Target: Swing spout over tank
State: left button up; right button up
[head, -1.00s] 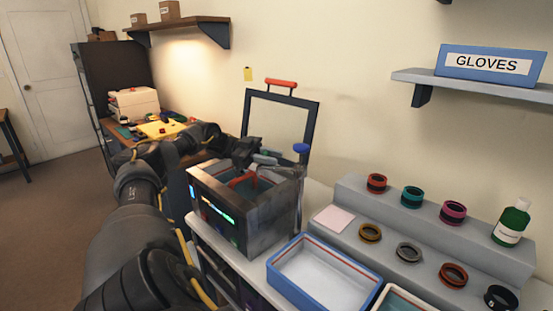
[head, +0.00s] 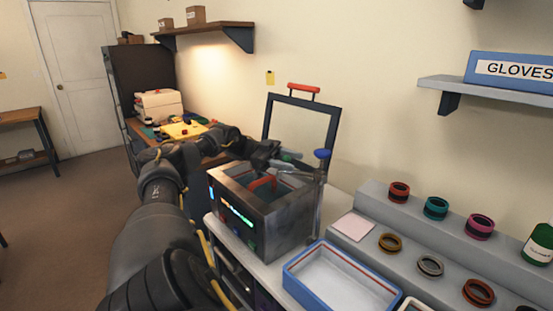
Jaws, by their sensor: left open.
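The tank (head: 268,232) is a grey metal box with an open top and a lit display on its front. A red handle (head: 263,183) shows inside its opening. A tap post with a blue knob (head: 322,154) stands at the tank's back right corner. Its thin grey spout (head: 304,169) reaches left from the post and appears above the tank's back part. My left gripper (head: 285,160) is open at the spout, above the tank's back edge. The small overlap hides whether the fingers touch the spout. My right gripper is out of view.
A dark frame with a red handle (head: 303,88) stands behind the tank. A blue-rimmed tray (head: 340,288) sits in front right, near a stepped grey rack (head: 375,228) with several coloured rings. A gloves box (head: 510,70) is on the wall shelf.

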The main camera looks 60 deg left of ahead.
pick_arm(q)
jog(key=b+v, duration=0.1)
jog(key=v, duration=0.9)
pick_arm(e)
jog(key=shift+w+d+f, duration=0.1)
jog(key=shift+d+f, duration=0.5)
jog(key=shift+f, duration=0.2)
pick_arm(q)
jog(key=shift+s, duration=0.1)
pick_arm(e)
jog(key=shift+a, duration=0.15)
pick_arm(q)
jog(key=shift+d+f, duration=0.1)
